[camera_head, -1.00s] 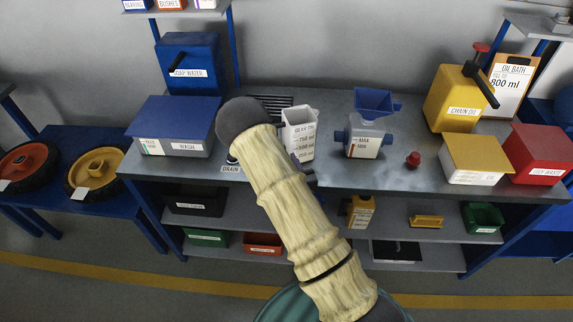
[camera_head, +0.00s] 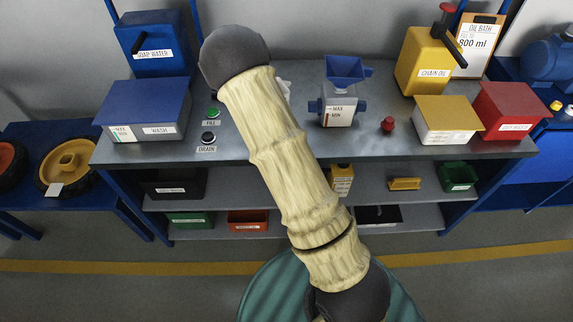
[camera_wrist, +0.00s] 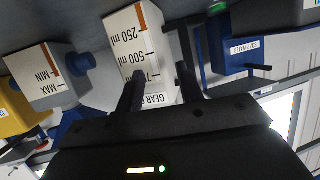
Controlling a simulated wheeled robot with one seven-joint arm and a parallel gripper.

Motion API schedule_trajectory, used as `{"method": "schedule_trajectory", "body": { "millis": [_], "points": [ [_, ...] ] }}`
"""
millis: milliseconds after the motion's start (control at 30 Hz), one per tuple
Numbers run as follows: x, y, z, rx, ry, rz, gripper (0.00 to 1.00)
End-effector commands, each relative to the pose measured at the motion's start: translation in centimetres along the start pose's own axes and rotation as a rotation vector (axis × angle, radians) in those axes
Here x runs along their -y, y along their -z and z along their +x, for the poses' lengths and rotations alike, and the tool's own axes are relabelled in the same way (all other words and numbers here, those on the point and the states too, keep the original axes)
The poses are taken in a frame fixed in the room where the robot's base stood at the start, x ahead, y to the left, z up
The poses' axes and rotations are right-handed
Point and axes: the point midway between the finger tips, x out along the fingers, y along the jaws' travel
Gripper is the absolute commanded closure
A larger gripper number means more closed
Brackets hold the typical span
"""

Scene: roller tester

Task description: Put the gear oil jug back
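The gear oil jug (camera_wrist: 140,50) is white with a volume scale and a "GEAR" label. It appears upside down in the wrist view, just beyond my fingers. In the head view my arm hides nearly all of it; only a pale sliver (camera_head: 284,88) shows at the arm's right edge. My gripper (camera_wrist: 160,72) has two dark fingers standing apart. The left finger overlaps the jug's printed face and the right finger lies by its edge. Whether they press on the jug is unclear. My gripper is hidden in the head view.
The bench (camera_head: 270,150) holds a blue wash box (camera_head: 148,108), a funnelled oil tank (camera_head: 340,105), a red knob (camera_head: 388,125), a yellow chain oil can (camera_head: 425,62), and yellow-lidded (camera_head: 447,120) and red (camera_head: 510,112) boxes. FILL and DRAIN buttons (camera_head: 208,138) sit left of my arm.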

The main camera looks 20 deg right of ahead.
Motion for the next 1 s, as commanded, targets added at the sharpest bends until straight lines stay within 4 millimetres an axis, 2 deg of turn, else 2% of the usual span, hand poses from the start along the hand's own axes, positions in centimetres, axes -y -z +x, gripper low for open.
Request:
{"method": "schedule_trajectory", "body": {
  "millis": [267, 467, 667, 900, 1000],
  "points": [
    [-0.5, 0.6, -2.6, 0.283, -0.049, 0.039, 0.63],
    [-0.2, 1.0, -6.3, 0.491, -0.04, 0.031, 0.63],
    [0.1, 1.5, -11.3, 0.692, -0.01, -0.007, 0.63],
    [0.0, 2.1, -18.4, 0.915, 0.031, -0.084, 0.63],
    [-0.1, 2.2, -20.5, 0.977, 0.041, -0.11, 0.63]
  ]
}}
